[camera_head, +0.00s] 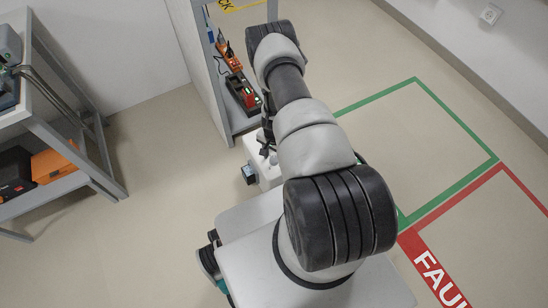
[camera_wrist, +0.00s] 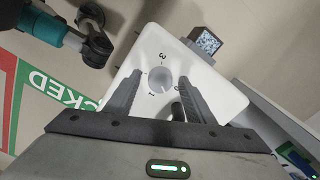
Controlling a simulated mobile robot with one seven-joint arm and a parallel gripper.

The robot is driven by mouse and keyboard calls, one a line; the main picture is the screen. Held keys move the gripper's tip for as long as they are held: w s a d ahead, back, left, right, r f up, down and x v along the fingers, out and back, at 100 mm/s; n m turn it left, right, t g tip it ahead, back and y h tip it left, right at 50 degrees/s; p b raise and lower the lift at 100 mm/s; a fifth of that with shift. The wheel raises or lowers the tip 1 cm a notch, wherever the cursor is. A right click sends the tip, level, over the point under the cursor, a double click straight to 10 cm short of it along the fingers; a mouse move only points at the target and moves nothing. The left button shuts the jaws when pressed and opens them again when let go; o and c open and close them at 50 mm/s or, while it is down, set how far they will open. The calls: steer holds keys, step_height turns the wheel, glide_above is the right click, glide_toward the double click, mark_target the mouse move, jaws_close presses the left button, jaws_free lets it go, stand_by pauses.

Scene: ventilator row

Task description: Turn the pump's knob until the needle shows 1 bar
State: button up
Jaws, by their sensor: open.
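The pump is a white box (camera_wrist: 215,92) with a pale front face in the wrist view. A round grey knob or dial (camera_wrist: 159,78) sits on that face, with small numbers around it; a 3 is legible. I cannot make out a needle or its reading. My gripper (camera_wrist: 158,84) is open, its two dark fingers on either side of the round part; I cannot tell whether they touch it. A short dark cylinder (camera_wrist: 177,110) shows beside the right finger. In the head view the white pump (camera_head: 268,172) is partly hidden behind my arm.
A small box with a speckled screen (camera_wrist: 207,42) sticks out at the pump's edge. A shelf (camera_head: 226,100) with orange and red devices stands behind my arm. A grey rack (camera_head: 85,165) is at left. Green and red floor markings (camera_head: 412,214) lie at right on open floor.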

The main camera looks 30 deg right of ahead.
mark_target(274, 159)
steer(key=c, duration=1.1)
steer(key=shift+o, duration=0.2)
steer(key=shift+f+m+b, duration=0.25)
steer(key=shift+m+b, duration=0.85)
steer(key=shift+b, duration=0.05)
steer(key=shift+r+m+b, duration=0.25)
steer(key=shift+m+b, duration=0.15)
steer(key=shift+m, duration=0.8)
steer(key=o, duration=1.1)
steer(key=shift+c, duration=0.2)
step_height(274, 159, up, 18)
steer(key=p, duration=0.5)
steer(key=shift+f, duration=0.25)
